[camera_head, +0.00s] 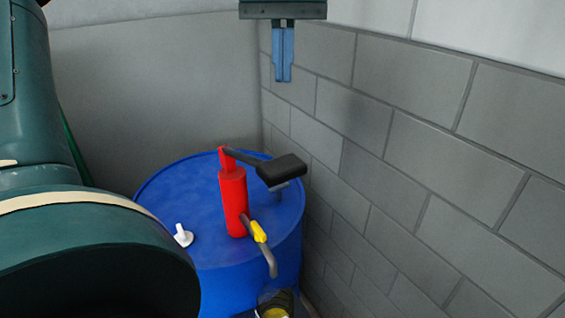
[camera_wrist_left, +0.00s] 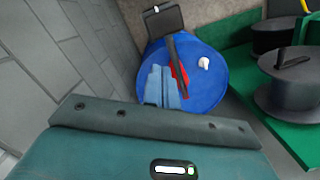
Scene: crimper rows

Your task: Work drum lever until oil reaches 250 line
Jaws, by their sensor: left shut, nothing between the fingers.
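A blue drum (camera_head: 165,205) stands in the corner with a red pump (camera_head: 232,200) upright on its lid. The pump's lever ends in a wide black grip (camera_head: 283,169), which points right in the head view. A grey spout (camera_head: 271,262) with a yellow sleeve (camera_head: 258,231) curves down over a container (camera_head: 275,303), cut off by the bottom edge. Something yellow shows in it; the 250 line cannot be read. My left gripper (camera_head: 283,80) is shut and empty, pointing down above the grip and apart from it. The grip also shows beyond the fingers in the left wrist view (camera_wrist_left: 158,20).
A grey block wall (camera_head: 400,170) runs close along the drum's right side. A white cap (camera_head: 183,235) sits on the lid. In the left wrist view, dark cylindrical objects (camera_wrist_left: 290,92) stand on a green surface (camera_wrist_left: 240,62) beside the drum.

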